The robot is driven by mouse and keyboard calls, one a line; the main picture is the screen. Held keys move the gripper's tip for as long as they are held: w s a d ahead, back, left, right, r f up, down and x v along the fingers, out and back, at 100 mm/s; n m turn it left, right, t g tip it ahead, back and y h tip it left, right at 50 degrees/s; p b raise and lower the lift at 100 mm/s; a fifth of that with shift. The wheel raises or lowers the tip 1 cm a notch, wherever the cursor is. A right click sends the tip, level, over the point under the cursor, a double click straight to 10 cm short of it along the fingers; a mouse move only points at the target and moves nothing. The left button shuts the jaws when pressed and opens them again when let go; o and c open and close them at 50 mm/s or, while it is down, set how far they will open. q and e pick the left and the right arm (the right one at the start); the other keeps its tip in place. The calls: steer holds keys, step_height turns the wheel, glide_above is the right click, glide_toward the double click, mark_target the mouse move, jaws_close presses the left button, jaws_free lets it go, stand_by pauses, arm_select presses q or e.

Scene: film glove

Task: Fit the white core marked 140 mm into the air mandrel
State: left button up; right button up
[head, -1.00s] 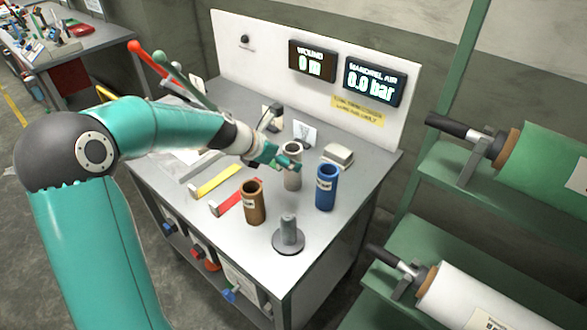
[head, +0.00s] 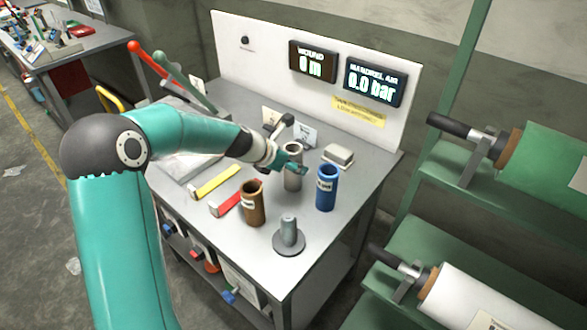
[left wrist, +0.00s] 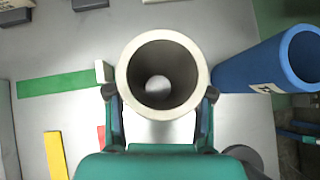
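The white core (head: 293,172) stands upright on the bench, between the brown and blue cores. My left gripper (head: 291,168) is at its upper part. In the left wrist view, the core's round open end (left wrist: 128,78) lies between the two fingers (left wrist: 160,103), one on each side. The fingers look spread wider than the core; contact is not clear. No mark is readable on the core. A grey post on a round base (head: 288,234), apparently the air mandrel, stands near the bench's front corner with nothing on it. My right gripper is not in view.
A brown core (head: 252,206) and a blue core (head: 326,190) stand close by; the blue one also shows in the left wrist view (left wrist: 255,66). Yellow (head: 215,183) and red (head: 230,198) strips lie left. A rack with rolls (head: 540,165) stands right. The display reads 0.0 bar.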

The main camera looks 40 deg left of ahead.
arm_select(q)
steer(key=shift+c, duration=1.4)
steer(key=shift+r, duration=0.15)
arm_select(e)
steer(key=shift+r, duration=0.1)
